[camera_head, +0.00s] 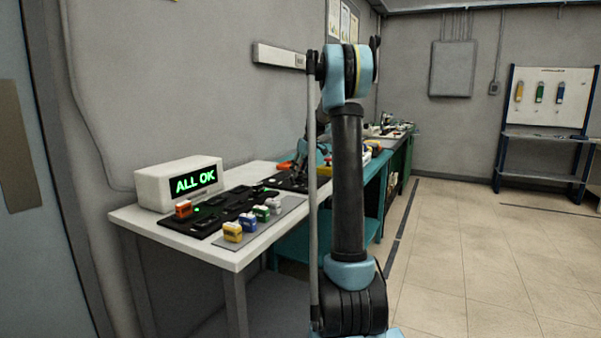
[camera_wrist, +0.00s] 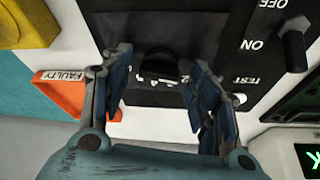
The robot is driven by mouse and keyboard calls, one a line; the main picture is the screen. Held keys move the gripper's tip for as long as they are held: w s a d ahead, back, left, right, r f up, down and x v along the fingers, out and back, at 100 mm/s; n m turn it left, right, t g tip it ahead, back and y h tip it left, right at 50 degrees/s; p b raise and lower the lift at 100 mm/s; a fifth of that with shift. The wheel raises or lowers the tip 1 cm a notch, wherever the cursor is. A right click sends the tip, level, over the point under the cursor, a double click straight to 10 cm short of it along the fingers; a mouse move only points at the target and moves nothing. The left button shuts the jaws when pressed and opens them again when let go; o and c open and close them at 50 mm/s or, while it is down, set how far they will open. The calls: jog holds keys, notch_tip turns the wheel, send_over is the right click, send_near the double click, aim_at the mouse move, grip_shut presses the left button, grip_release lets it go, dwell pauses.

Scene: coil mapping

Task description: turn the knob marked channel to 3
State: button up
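In the wrist view, my gripper (camera_wrist: 157,62) is open, its two blue-padded fingers apart over a black panel (camera_wrist: 225,22). A dark, knob-like shape (camera_wrist: 158,60) lies between the fingertips, with white marks and what looks like a 2 beside it. I cannot read the word channel or tell where this knob points. I cannot tell whether the fingers touch it. On the same panel, a black switch or knob (camera_wrist: 292,46) stands to the right, by the words OFF, ON and TEST.
An orange tray marked FAULTY (camera_wrist: 62,95) lies left of my gripper. A yellow object (camera_wrist: 25,22) is at upper left. In the head view, a white table (camera_head: 130,215) bears a white ALL OK display box (camera_head: 152,188) and several small coloured blocks. The floor at right is clear.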

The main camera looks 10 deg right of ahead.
jog(key=c, duration=0.7)
jog(key=shift+d, duration=0.15)
jog(key=shift+c, duration=0.2)
jog(key=shift+a+m, duration=0.2)
jog(key=shift+m, duration=0.1)
jog(key=m, duration=0.1)
jog(key=m+h, duration=0.1)
jog(key=m, duration=0.1)
jog(key=m+t+h, duration=0.1)
jog(key=m, duration=0.1)
jog(key=shift+s+a, duration=0.1)
jog(key=shift+a, duration=0.2)
jog(key=m+h, duration=0.1)
jog(key=m, duration=0.2)
jog(key=m+h, duration=0.1)
jog(key=m, duration=0.2)
jog(key=shift+a, duration=0.2)
